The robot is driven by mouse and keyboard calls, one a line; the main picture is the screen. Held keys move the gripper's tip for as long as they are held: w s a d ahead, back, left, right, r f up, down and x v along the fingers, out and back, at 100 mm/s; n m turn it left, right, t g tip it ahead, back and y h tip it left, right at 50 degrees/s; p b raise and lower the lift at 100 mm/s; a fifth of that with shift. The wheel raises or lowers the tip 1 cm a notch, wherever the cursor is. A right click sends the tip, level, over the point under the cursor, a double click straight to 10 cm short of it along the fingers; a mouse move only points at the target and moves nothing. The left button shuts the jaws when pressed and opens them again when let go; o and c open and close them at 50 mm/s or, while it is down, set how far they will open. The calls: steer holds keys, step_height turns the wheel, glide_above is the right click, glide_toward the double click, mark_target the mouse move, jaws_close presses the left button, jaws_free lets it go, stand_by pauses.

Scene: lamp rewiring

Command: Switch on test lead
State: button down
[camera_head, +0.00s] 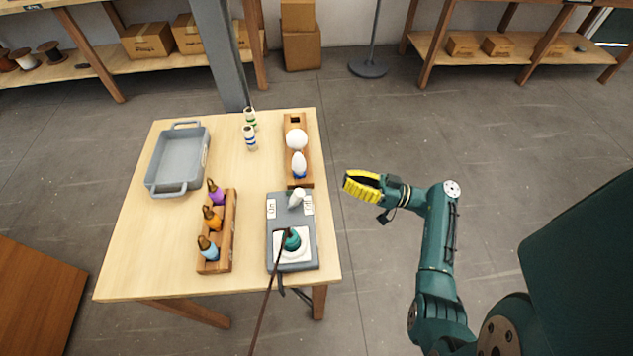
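The test lead unit is a grey box (273,229) at the front right of the wooden table. A white lever (297,198) stands on its far half, leaning toward the upper right. A white label (271,208) lies left of the lever and another (308,204) lies right of it; their text is too small to read. A teal piece (291,240) sits on a white round base on the near half. A dark cable (266,309) runs down over the front edge. My gripper (358,186), with yellow fingers, is right of the table edge, apart from the box and lever.
A wooden holder (296,122) with two white bulbs stands behind the box. Two striped cylinders (250,137) stand near a grey post (219,55).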

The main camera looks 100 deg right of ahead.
mark_target(296, 200)
steer(key=s+a+f+n+t, duration=0.1)
steer(key=a+n+t, duration=0.1)
steer(key=a, duration=0.7)
steer(key=shift+s+n+t+y, duration=0.15)
steer(key=shift+n+t+y, duration=0.15)
steer(key=shift+n, duration=0.4)
steer(key=shift+f, duration=0.1)
steer(key=p+x, duration=0.1)
steer(key=x, duration=1.3)
steer(key=shift+p, duration=0.45)
steer(key=shift+y, duration=0.3)
